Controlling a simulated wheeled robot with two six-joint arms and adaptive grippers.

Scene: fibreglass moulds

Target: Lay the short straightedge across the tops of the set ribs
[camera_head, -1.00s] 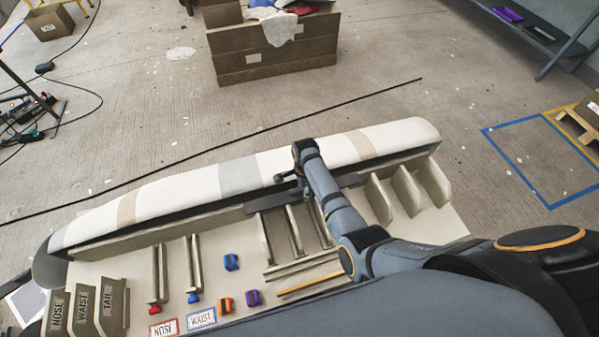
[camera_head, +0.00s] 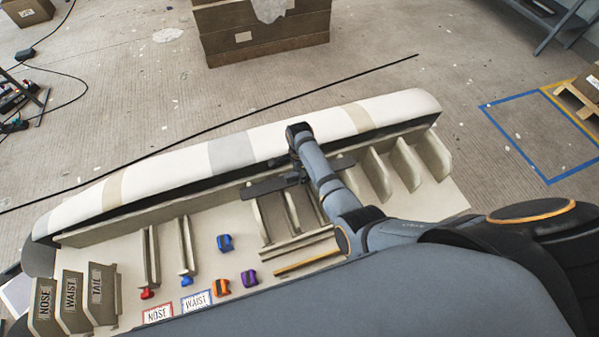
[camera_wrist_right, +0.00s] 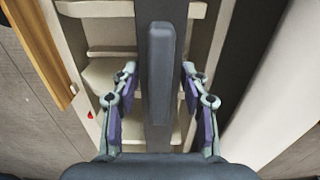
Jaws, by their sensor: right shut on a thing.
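The short straightedge (camera_head: 262,188) is a dark flat bar with a raised grip. My right gripper (camera_head: 297,177) is shut on it, and in the right wrist view the gripper's fingers (camera_wrist_right: 160,100) stand on either side of the grip (camera_wrist_right: 161,70). The bar runs roughly along the long mould, over the mould-side ends of the middle ribs (camera_head: 292,213). I cannot tell whether it touches their tops or hangs just above. The arm hides part of the bar and ribs. My left gripper is out of view.
The long pale mould (camera_head: 235,155) lies behind the ribs. More upright ribs (camera_head: 407,165) stand at right and two thin ones (camera_head: 184,246) at left. A wooden strip (camera_head: 304,264) lies near my arm.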

